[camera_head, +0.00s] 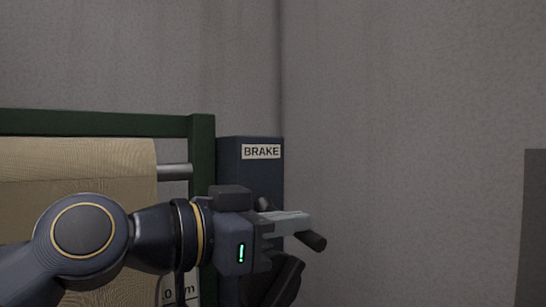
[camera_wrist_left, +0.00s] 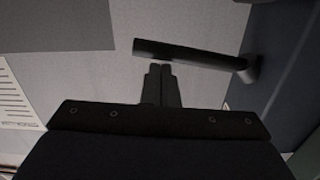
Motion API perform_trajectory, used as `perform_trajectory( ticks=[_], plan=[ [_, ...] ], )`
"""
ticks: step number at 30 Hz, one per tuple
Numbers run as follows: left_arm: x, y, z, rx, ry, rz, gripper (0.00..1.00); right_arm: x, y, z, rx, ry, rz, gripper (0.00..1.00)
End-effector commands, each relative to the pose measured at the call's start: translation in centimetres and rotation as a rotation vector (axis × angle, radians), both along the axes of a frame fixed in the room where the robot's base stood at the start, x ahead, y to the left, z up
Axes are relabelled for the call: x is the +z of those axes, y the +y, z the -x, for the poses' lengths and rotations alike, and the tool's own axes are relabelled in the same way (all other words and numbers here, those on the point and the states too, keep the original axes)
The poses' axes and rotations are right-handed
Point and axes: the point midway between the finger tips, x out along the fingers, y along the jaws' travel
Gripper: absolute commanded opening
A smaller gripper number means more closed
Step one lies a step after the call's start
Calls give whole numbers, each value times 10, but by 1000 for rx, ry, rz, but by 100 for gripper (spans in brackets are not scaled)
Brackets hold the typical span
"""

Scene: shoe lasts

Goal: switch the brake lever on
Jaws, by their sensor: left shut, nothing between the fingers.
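The brake box (camera_head: 228,158) is a dark blue housing with a white BRAKE label (camera_head: 261,152), beside the green frame. The brake lever (camera_head: 313,240) shows in the head view as a dark rounded handle end poking out past my left gripper (camera_head: 298,222); the rest of it is largely hidden. In the left wrist view the lever (camera_wrist_left: 190,55) is a dark bar running roughly sideways from a pivot on the blue housing. My left gripper (camera_wrist_left: 160,72) is shut and empty, its fingertips close to the bar; I cannot tell whether they touch. My right gripper is not in view.
A green frame (camera_head: 203,140) holds a roll of tan material (camera_head: 100,165) on a grey bar (camera_head: 174,170) at the left. A plain grey wall (camera_head: 400,120) stands behind. A dark panel (camera_head: 534,230) edges the right side. Space right of the lever looks clear.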

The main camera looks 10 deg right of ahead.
Motion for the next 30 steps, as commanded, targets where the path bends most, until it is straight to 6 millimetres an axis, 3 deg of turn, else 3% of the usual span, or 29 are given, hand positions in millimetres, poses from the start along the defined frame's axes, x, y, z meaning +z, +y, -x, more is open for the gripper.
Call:
perform_trajectory(
  ticks=[10, 18, 19, 21, 30],
  plan=[
    [3, 0, 0, -1, 4, -7, 0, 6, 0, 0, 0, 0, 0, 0],
    [49, 2, 8, 1, -1, -1, 0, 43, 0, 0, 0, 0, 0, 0],
    [38, 10, 9, 7, -1, -1, 0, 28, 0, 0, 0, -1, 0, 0],
    [36, 24, 14, 9, -2, 0, 0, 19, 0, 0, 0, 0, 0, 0],
    [40, 76, 34, 7, -3, 1, 0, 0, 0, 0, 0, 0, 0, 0]
  ],
)
